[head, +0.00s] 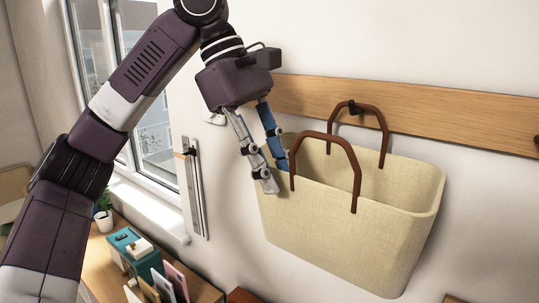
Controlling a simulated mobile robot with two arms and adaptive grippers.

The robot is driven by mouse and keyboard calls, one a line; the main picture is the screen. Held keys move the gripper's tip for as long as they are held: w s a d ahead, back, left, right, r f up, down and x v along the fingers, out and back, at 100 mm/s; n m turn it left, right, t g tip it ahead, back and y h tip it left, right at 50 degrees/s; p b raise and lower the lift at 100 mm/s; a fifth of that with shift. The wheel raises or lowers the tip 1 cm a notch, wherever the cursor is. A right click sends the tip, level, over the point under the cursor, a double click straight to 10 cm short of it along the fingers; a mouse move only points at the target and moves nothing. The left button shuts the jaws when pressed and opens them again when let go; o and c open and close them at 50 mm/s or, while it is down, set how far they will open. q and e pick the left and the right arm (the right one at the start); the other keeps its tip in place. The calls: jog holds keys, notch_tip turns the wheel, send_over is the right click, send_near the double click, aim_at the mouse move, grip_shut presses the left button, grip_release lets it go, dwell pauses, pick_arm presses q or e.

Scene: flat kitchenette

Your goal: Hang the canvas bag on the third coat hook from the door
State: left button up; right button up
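The cream canvas bag (345,230) is against the wall at centre right, with two brown handles. Its rear handle (384,135) loops up over a dark coat hook (352,106) on the wooden board. The front handle (325,136) stands up apart from the board. The bag looks slightly tilted. My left gripper (275,174) points down at the bag's left end, its fingers apart with a gap between them. The fingertips overlap the rim near the front handle; I cannot tell if they touch it. My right gripper is out of view.
The wooden board (450,117) runs along the wall, with another dark hook (537,142) at the right edge. A window (135,75) is at left. Below it, a desk (110,262) holds a teal box (135,252), upright folders and a plant (103,213).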

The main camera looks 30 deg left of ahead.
pick_arm(q)
jog(key=v, duration=1.2)
dwell(0.3)
